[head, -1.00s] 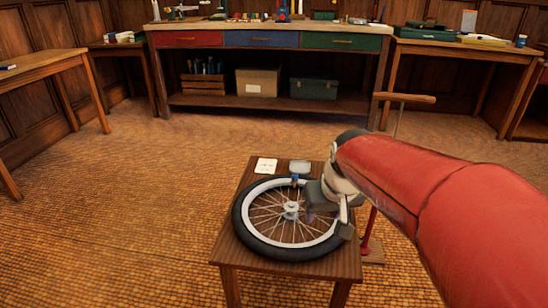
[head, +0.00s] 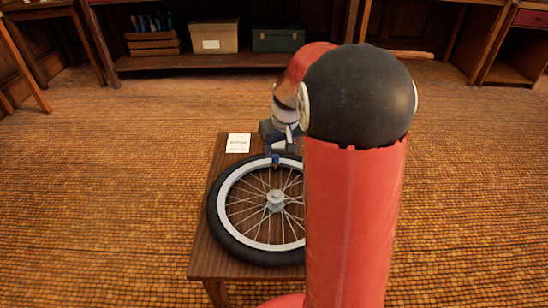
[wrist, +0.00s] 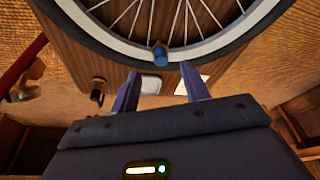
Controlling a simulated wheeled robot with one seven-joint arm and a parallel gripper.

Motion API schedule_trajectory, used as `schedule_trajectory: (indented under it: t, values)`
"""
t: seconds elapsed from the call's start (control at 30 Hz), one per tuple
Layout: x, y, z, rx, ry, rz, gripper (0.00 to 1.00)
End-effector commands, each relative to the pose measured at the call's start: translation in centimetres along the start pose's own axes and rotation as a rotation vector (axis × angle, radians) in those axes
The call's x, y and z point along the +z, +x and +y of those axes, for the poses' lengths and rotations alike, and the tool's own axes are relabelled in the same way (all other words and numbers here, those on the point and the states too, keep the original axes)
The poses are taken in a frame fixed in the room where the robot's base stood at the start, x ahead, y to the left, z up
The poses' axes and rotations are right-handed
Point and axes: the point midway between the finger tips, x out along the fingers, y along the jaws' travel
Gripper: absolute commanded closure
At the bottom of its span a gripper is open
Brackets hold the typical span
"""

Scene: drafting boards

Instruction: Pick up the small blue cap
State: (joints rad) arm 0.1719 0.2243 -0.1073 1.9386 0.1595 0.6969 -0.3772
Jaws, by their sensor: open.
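The small blue cap (head: 276,159) sits on the stubby valve at the rim of a spoked wheel (head: 228,237), which lies flat on a small wooden table (head: 203,258). In the wrist view the blue cap (wrist: 160,57) is just beyond the fingertips and roughly centred between them. My gripper (wrist: 160,76) is open, with one finger on each side and nothing held. In the head view my gripper (head: 281,144) is at the wheel's far side, close to the cap. My red arm covers the wheel's right part.
A white card (head: 238,143) lies on the table's far left. The wrist view shows a small brown-and-dark item (wrist: 98,91) near the table edge and part of a red stand (wrist: 22,68) at left. A shelf (head: 200,62) stands at the back.

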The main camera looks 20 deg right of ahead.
Motion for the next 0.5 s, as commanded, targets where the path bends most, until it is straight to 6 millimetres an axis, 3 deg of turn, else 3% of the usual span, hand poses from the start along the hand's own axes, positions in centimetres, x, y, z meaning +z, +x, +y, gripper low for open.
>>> schedule_trajectory:
  t: [0.23,0.5]
  values:
    - [-0.1,3.7,-0.1,-0.001,0.0,-0.001,0.54]
    - [-0.1,4.5,-0.1,0.0,0.0,0.001,0.54]
